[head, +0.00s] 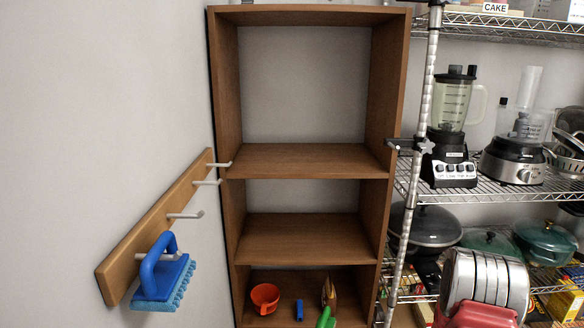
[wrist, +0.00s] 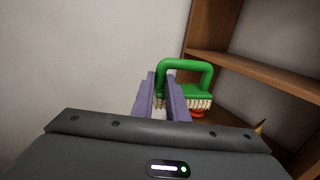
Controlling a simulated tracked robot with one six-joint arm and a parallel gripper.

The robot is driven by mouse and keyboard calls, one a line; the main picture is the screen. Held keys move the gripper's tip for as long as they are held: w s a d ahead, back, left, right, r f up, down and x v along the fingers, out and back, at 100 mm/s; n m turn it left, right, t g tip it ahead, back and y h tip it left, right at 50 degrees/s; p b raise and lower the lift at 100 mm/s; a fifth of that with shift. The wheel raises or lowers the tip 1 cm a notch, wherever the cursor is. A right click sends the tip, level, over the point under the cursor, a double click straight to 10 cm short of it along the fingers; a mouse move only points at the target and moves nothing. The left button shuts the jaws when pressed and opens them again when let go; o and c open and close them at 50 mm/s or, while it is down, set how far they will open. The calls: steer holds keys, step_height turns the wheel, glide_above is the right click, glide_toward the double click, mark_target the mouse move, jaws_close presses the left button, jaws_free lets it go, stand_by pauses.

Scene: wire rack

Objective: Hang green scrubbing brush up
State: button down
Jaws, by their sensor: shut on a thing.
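The green scrubbing brush (wrist: 208,92) has a looped handle and pale bristles pointing down. In the wrist view, my gripper (wrist: 164,78) has its purple fingers at the left upright of the handle, shut on it. A green piece (head: 325,318) shows at the bottom edge of the head view; I cannot tell whether it is this brush. My gripper is not clearly seen in the head view. A wooden rail (head: 120,262) with several metal pegs is on the left wall. A blue brush (head: 163,277) hangs by its handle at the rail's near end.
A brown wooden shelf unit (head: 305,160) stands beyond the rail. Its low shelf holds an orange-red cup (head: 265,298), a small blue item (head: 299,310) and a tan pointed item (head: 329,292). A wire rack (head: 428,100) with appliances is at right. The rail's farther pegs (head: 207,182) are bare.

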steer(key=m+t+h, duration=0.2)
steer(key=h, duration=0.1)
steer(key=m+t+h, duration=0.3)
steer(key=shift+s+a+f, duration=0.1)
steer(key=shift+s, duration=0.05)
stand_by(0.7)
